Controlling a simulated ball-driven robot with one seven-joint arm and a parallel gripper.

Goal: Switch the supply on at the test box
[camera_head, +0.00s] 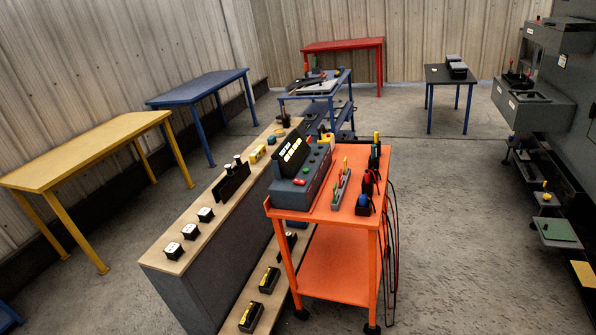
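The test box (303,180) is a dark grey unit with a sloped panel on top of the orange trolley (346,205). Its upper panel (292,153) carries dark faces with pale yellow markings. A red control (299,182) sits at the front left of its top, with a green control (307,169) just behind it and a row of small dark knobs along the right side. Whether the supply is on cannot be told at this size. My gripper is not in view.
Leads and tools (366,187) stand on the trolley's right; cables hang down its right side. A wooden-topped bench (190,238) with small parts runs along its left. Yellow (95,148) and blue (198,88) tables line the left wall. Floor is clear right of the trolley.

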